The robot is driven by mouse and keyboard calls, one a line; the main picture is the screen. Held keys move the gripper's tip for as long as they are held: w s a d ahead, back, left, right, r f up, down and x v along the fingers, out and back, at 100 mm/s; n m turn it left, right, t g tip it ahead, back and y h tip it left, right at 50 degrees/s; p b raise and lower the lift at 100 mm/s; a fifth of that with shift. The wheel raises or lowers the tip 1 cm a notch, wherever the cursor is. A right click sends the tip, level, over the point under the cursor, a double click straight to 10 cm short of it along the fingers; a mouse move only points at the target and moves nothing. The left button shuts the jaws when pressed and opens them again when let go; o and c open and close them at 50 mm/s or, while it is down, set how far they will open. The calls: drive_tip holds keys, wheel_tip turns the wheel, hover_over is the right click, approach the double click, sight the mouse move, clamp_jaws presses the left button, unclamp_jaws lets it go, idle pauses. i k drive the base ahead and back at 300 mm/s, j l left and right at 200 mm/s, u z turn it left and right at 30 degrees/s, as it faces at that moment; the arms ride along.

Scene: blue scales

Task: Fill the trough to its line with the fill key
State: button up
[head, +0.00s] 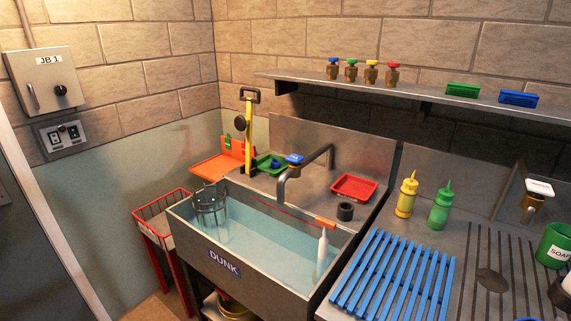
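The trough (190,221) is a grey steel basin labelled DUNK, with pale blue water (262,235) in it. A thin red line (285,212) runs along its inner back wall and ends near an orange piece (325,223). The water lies near this line; I cannot tell the exact gap. No stream from the spout is visible. Nothing is labelled as the fill key, so I cannot tell which thing it is. My gripper is not in view.
A wire basket (210,200) and white float-like piece (322,255) are in the trough. Behind are an orange tray (214,167), green tray (268,165), yellow upright tool (249,140) and red tray (354,187). A blue rack (392,275) lies right; a shelf (430,97) overhangs.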

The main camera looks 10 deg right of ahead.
sight(294, 159)
drive_tip(key=i, duration=0.15)
drive_tip(key=i+j+z, duration=0.1)
drive_tip(key=z, duration=0.35)
drive_tip(key=j+z, duration=0.65)
drive_tip(key=j, duration=0.5)
drive_tip(key=j+z, duration=0.25)
drive_tip(key=j, duration=0.5)
drive_tip(key=k+j+z, duration=0.2)
drive_tip(key=j, duration=0.5)
drive_tip(key=k+j, duration=0.1)
drive_tip(key=j, duration=1.8)
